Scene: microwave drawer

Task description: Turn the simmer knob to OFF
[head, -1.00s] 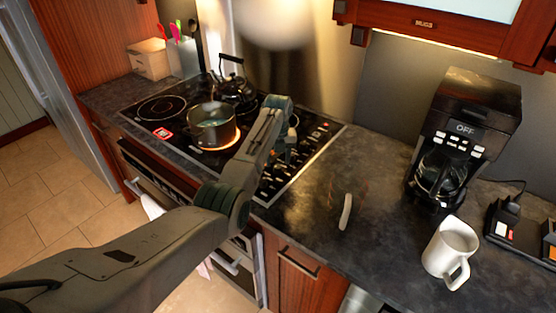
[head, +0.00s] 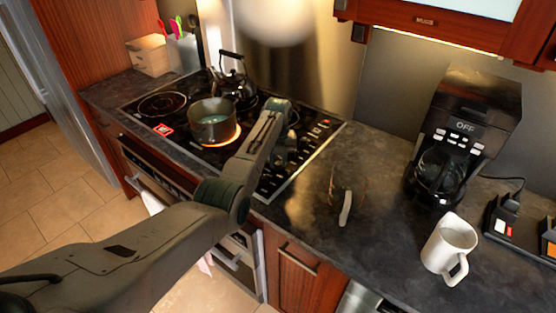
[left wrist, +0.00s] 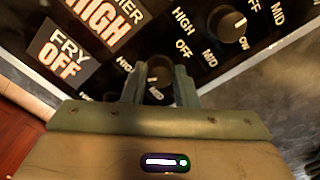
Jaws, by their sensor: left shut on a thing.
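The stove's control panel shows in the left wrist view, with a lit orange simmer display (left wrist: 97,20) reading HIGH and a fry display (left wrist: 60,60) reading OFF. My left gripper (left wrist: 160,82) is shut on a dark round knob (left wrist: 160,71), one finger on each side. The knob's pale mark shows between the fingers, but its exact setting is hard to read. I cannot tell for certain which display this knob belongs to. In the head view my left gripper (head: 284,150) is over the right part of the cooktop (head: 285,190), its arm partly covering the panel. My right gripper is not in view.
A pot (head: 213,122) stands on a glowing burner, with a kettle (head: 234,86) behind it. Another knob (left wrist: 234,25) is close by. A coffee maker (head: 465,125) and white mug (head: 449,246) stand on the right counter.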

